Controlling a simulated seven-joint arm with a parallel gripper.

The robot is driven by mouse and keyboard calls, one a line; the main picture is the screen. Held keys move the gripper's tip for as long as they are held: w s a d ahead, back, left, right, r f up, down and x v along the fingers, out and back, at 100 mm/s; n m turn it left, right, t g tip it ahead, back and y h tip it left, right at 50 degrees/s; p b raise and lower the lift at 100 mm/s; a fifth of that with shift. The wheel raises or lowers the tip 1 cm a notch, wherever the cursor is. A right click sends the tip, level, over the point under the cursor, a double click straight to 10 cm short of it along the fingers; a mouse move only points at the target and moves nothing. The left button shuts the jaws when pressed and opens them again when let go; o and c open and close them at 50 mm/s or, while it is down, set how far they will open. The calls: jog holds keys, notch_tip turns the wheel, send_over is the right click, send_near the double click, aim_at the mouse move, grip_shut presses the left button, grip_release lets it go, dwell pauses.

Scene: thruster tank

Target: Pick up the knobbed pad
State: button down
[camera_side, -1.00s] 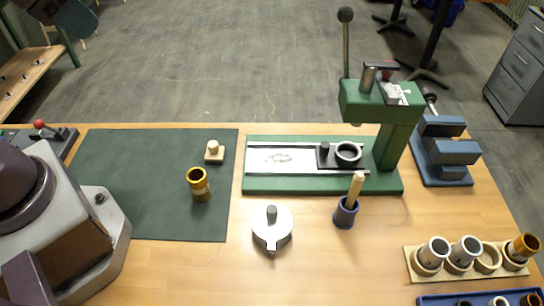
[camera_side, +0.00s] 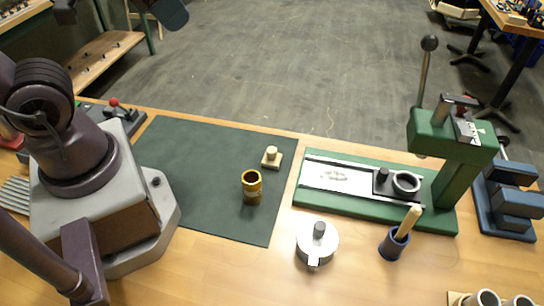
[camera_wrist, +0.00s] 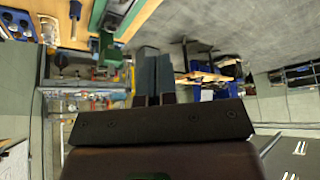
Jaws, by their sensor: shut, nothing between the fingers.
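The knobbed pad (camera_side: 272,158) is a small beige square block with a round pale knob on top. It sits upright near the far right edge of the dark green mat (camera_side: 205,190) in the side view. A brass-coloured cup (camera_side: 252,186) stands on the mat just in front of it. My gripper (camera_wrist: 154,78) shows in the wrist view, with its two grey fingers together and nothing between them. I cannot make out the pad in the wrist view.
A green press (camera_side: 452,150) with a sliding plate stands right of the mat. A round metal pot (camera_side: 317,244) and a blue holder with a wooden-handled tool (camera_side: 396,240) are in front of it. A blue vise (camera_side: 508,200) is at far right. The mat's left part is clear.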

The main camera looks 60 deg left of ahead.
jog(key=c, duration=1.8)
grip_release()
jog(key=o, duration=1.4)
